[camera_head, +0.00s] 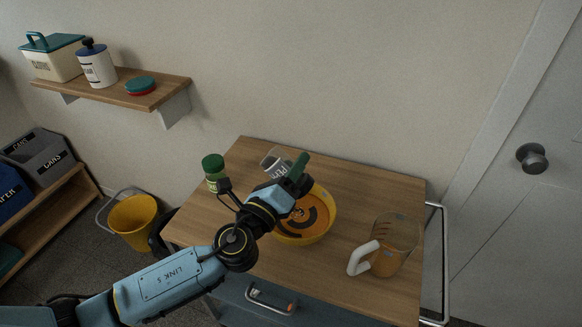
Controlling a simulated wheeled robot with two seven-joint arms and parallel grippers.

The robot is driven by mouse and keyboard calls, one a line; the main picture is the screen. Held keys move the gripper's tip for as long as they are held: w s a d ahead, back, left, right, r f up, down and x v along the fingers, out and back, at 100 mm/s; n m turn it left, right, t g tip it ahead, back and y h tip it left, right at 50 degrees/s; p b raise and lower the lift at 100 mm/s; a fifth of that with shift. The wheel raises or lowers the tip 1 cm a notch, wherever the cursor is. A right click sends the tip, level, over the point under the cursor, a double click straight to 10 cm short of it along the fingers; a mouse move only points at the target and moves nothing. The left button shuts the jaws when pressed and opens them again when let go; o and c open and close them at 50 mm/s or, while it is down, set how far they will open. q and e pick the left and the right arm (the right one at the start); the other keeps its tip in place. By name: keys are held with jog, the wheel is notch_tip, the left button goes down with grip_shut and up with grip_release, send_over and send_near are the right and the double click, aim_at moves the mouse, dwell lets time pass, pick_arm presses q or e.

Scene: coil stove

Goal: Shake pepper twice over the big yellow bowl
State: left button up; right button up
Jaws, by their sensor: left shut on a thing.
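The big yellow bowl (329,222) stands on the wooden table top, with orange contents and a dark curved shape inside it. My left gripper (289,172) is shut on the pepper shaker (274,158), a clear container with a dark-lettered label. The shaker is tilted above the back left side of the bowl. The gripper covers part of the shaker and hides its lower end. My left wrist hides the bowl's left part. I cannot see whether any pepper is falling. My right gripper is not in view.
A green-lidded jar (213,167) stands on the table (345,285) at the left, close to my arm. A wall shelf (165,91) with containers hangs upper left. The back right table area is clear.

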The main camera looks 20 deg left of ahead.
aim_at(291, 159)
pick_arm(q)
jog(key=shift+r+p, duration=2.15)
jog(key=shift+r, duration=0.2)
jog(key=shift+f, duration=0.1)
notch_tip(291, 159, down, 6)
jog(key=b, duration=0.5)
jog(key=shift+r+b, duration=0.25)
jog(key=shift+b, duration=0.05)
jog(key=shift+r+p, duration=0.55)
